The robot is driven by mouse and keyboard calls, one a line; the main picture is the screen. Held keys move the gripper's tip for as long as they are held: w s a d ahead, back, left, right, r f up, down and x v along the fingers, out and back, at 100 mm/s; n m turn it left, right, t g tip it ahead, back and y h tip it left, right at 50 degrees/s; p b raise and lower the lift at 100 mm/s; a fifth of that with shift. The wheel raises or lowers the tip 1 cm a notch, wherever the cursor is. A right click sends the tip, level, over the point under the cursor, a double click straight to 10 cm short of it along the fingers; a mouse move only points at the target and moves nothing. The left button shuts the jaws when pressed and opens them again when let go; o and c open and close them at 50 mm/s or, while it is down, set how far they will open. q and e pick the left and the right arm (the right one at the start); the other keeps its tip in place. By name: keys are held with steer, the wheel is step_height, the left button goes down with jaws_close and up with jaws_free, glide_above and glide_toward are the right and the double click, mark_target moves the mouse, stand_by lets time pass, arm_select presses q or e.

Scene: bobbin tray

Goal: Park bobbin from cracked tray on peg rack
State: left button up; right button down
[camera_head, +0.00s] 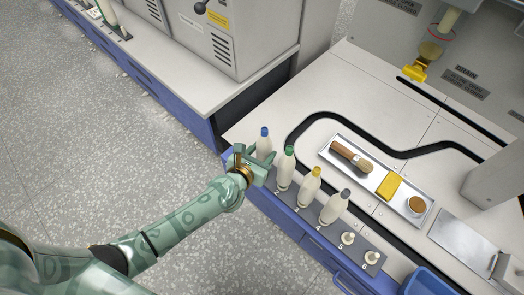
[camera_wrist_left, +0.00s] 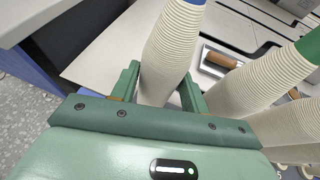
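The peg rack (camera_head: 325,229) is a dark strip with numbered places along the counter's front edge. Bobbins with green (camera_head: 286,168), yellow (camera_head: 310,187) and grey (camera_head: 334,208) tops stand upright on it. Pegs 5 (camera_head: 347,239) and 6 (camera_head: 371,258) are bare. My left gripper (camera_head: 258,164) is at the rack's far left end, around a cream bobbin with a blue top (camera_head: 264,145). In the left wrist view its fingers (camera_wrist_left: 163,88) press close on both sides of this bobbin (camera_wrist_left: 172,50). The bobbin's lower end is hidden. I cannot make out a cracked tray. My right gripper is out of view.
A metal tray (camera_head: 378,190) holds a brush (camera_head: 351,156), a yellow block (camera_head: 389,186) and a round brown item (camera_head: 417,205). A blue bin (camera_head: 428,284) is at lower right. Another counter (camera_head: 170,78) stands at upper left, with a pale bobbin-like thing (camera_head: 108,12). Neighbouring bobbins stand close to my gripper.

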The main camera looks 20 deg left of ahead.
arm_select(q)
steer(key=shift+s+r, duration=0.1)
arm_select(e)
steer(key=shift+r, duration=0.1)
arm_select(q)
steer(key=shift+p+v, duration=0.65)
steer(key=shift+v, duration=0.5)
steer(key=shift+p+v, duration=0.6)
steer(key=shift+v, duration=0.95)
steer(key=p, duration=0.2)
glide_toward(260, 154)
steer(key=shift+s, duration=0.1)
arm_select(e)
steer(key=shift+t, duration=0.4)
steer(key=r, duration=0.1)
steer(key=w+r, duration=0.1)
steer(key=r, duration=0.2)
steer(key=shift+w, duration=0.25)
